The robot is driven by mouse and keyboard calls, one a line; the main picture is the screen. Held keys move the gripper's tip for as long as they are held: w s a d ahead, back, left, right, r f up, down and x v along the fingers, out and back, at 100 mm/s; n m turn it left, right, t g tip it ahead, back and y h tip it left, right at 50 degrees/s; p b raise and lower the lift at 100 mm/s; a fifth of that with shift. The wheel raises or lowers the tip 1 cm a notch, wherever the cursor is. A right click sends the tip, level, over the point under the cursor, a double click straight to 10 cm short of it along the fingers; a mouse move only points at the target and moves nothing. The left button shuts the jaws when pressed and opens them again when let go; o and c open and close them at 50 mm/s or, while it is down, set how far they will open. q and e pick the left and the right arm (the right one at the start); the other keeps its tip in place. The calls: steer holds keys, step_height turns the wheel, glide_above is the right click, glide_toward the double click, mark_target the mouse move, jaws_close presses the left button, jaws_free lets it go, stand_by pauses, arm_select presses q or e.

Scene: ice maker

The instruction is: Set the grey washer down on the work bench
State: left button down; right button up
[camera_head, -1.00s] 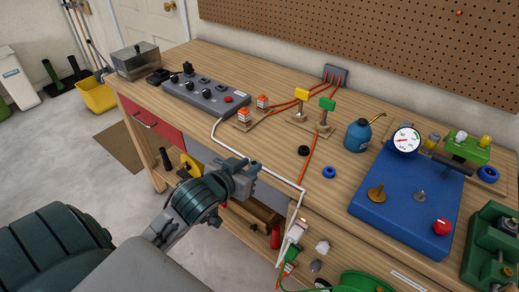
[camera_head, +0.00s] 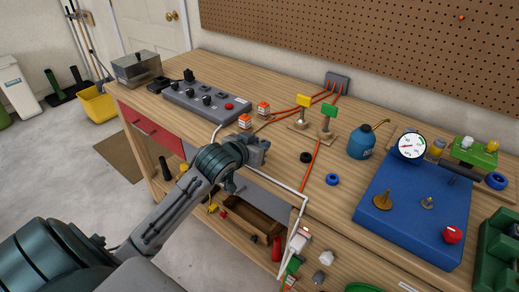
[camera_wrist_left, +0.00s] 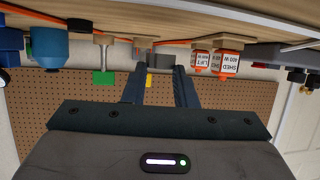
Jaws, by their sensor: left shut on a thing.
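My left gripper (camera_head: 262,148) is over the front edge of the wooden work bench (camera_head: 245,78), right of the red drawer. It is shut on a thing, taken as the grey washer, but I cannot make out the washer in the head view. In the left wrist view, the fingers (camera_wrist_left: 159,72) point toward the pegboard, with a narrow gap between them. The washer does not show clearly there either. The bench shows upside down along the top of that view. My right gripper is not in view.
A grey control box (camera_head: 206,101), orange-labelled blocks (camera_head: 245,121), a yellow-topped post (camera_head: 300,103) and a green-topped post (camera_head: 328,110) stand beyond the gripper. A black ring (camera_head: 306,157) and a blue ring (camera_head: 332,180) lie to its right. Bare wood lies between.

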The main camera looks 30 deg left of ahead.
arm_select(q)
steer(key=shift+w+a+f, duration=0.1)
steer(key=shift+w+a, duration=0.2)
steer(key=shift+w, duration=0.45)
steer(key=shift+f, duration=1.7)
steer(key=c, duration=1.2)
jaws_free()
steer(key=shift+f, duration=0.1)
steer(key=shift+o, duration=0.2)
steer(key=v, duration=1.2)
steer(key=shift+a, duration=0.1)
